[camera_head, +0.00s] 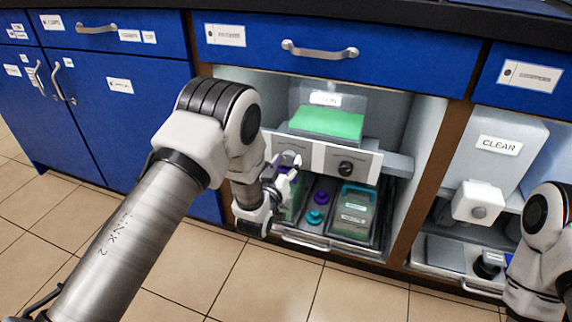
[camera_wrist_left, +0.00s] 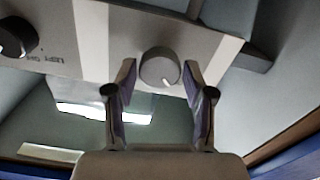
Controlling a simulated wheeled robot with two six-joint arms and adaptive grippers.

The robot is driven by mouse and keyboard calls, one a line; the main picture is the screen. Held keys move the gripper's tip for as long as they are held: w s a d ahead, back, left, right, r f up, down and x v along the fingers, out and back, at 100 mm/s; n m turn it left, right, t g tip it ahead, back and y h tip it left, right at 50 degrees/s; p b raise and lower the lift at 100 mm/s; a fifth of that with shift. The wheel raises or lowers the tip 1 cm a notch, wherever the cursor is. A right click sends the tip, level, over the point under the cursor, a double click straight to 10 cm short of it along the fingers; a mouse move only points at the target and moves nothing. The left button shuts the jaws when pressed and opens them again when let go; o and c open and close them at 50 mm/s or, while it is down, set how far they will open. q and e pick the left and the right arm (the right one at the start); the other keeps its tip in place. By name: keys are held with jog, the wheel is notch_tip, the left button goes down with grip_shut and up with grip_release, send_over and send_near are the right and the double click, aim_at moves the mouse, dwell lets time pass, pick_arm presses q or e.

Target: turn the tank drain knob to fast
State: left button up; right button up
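A pale panel (camera_head: 325,160) under the tank of green liquid (camera_head: 327,122) carries two knobs. The grey knob (camera_wrist_left: 160,67) has a white pointer mark and sits between the fingers of my left gripper (camera_wrist_left: 160,80) in the left wrist view. The fingers are open, one on each side of the knob, with a gap on both sides. In the head view my left gripper (camera_head: 283,168) is at the panel's left part and partly covers that knob. The black knob (camera_head: 346,168) stands clear to the right; it also shows in the left wrist view (camera_wrist_left: 16,38). My right gripper is not in view.
Below the panel, a pulled-out tray (camera_head: 306,240) holds a green-filled container (camera_head: 353,212), a purple knob-like piece (camera_head: 321,197) and a teal one (camera_head: 314,217). A neighbouring bay at right has a tank labelled CLEAR (camera_head: 500,145). Blue cabinets (camera_head: 120,125) flank the left; the floor is clear.

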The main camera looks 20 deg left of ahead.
pick_arm(q)
jog(key=c, duration=0.5)
jog(key=m+p, duration=0.2)
jog(key=m, duration=0.1)
jog(key=shift+r+p, duration=0.1)
jog(key=shift+p, duration=0.25)
jog(key=m+p, duration=0.2)
jog(key=m, duration=0.3)
jog(key=shift+p, duration=0.3)
jog(key=m+p, duration=0.2)
jog(key=m, duration=0.3)
jog(key=shift+m+p, duration=0.9)
jog(key=shift+m, duration=1.6)
